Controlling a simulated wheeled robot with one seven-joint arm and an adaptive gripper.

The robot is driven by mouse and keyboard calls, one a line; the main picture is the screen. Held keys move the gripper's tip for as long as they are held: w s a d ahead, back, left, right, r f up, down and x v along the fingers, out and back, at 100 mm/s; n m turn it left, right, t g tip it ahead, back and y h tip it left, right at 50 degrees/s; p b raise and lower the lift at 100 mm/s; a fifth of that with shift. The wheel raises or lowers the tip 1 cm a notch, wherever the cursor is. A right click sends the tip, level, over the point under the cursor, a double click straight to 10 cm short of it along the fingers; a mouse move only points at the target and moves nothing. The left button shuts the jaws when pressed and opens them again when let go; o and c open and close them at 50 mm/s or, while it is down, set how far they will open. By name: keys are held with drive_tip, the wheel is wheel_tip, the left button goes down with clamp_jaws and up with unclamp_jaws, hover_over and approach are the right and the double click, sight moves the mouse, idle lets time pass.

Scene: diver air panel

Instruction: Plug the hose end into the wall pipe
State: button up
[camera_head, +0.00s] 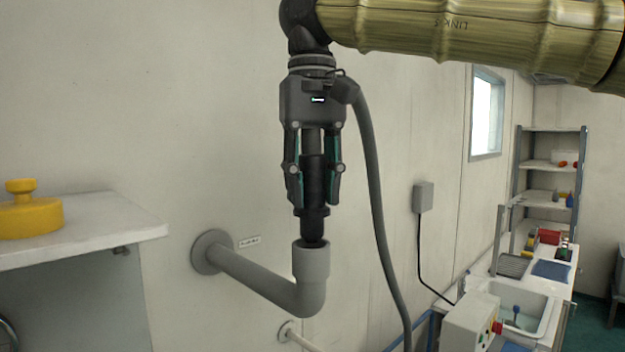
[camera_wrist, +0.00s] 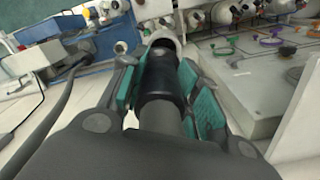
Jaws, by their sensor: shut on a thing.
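The grey wall pipe (camera_head: 262,277) comes out of a round wall flange and bends up into a wider, upright socket (camera_head: 312,262). My gripper (camera_head: 314,200) points straight down above it and is shut on the black hose end (camera_head: 313,222). The hose end is upright, and its lower tip is at the socket's mouth; how far it is inside cannot be told. In the wrist view the black hose end (camera_wrist: 162,80) lies between the teal finger pads, with the pale socket rim (camera_wrist: 164,40) beyond its tip. The grey hose (camera_head: 372,180) hangs to the right of my gripper.
A white shelf (camera_head: 90,232) with a yellow knob-topped object (camera_head: 30,215) stands at left. A second, smaller pipe (camera_head: 300,338) sits below. A sink counter (camera_head: 515,300), a control box (camera_head: 468,322) and shelving (camera_head: 550,180) are at right.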

sight(311, 210)
drive_tip(key=shift+s+f, duration=0.1)
drive_tip(key=shift+s, duration=0.05)
drive_tip(key=shift+s+f, duration=0.2)
drive_tip(key=shift+f, duration=0.45)
drive_tip(key=shift+w+f+b, duration=0.1)
drive_tip(key=shift+f+b, duration=0.2)
drive_tip(key=shift+f, duration=0.05)
drive_tip(key=shift+s+f, duration=0.25)
drive_tip(key=shift+f, duration=0.6)
drive_tip(key=o, duration=1.2)
drive_tip(key=shift+r, duration=0.15)
wheel_tip(311, 210, up, 12)
drive_tip(key=shift+f, duration=0.1)
